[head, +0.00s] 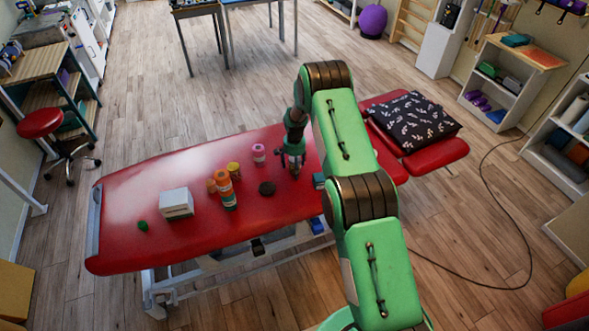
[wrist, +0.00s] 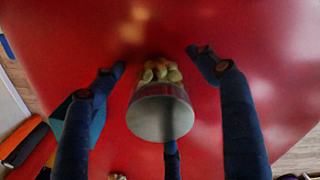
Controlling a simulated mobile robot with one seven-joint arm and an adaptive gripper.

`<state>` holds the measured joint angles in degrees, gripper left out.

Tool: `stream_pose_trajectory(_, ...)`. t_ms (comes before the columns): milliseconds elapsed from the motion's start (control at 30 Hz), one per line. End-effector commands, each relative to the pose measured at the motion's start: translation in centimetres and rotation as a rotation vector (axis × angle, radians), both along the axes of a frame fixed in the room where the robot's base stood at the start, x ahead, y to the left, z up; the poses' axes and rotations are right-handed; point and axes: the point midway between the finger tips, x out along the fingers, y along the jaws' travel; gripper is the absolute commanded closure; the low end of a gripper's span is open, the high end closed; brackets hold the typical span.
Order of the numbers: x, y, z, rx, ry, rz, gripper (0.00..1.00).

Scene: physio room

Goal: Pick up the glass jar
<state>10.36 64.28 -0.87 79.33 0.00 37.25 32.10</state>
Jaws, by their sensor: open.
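In the wrist view the glass jar (wrist: 160,112) shows as a rounded grey end with several pale lumps beyond it. It is over the red surface, between my fingers. My gripper (wrist: 155,60) is open, with dark fingers on the left and right of the jar and another below it. Gaps of red show between the side fingers and the jar; contact with the lower finger cannot be told. In the head view my gripper (head: 294,168) is low over the red treatment table (head: 130,195), and the jar cannot be made out clearly there.
A blue box (head: 319,181) is close on the right. A patterned pillow (head: 412,122) lies farther right.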

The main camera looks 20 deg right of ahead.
Motion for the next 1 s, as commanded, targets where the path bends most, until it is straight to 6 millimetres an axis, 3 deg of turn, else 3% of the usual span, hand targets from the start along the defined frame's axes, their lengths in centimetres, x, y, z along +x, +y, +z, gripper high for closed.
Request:
stream_pose_trajectory(400,-0.01,-0.01,0.02,0.0,0.0,0.0,0.27)
stream_pose_trajectory(700,-0.01,0.0,0.02,0.0,0.0,0.0,0.85)
stream_pose_trajectory(1000,0.04,-0.01,0.15,-0.001,-0.001,0.0,0.86)
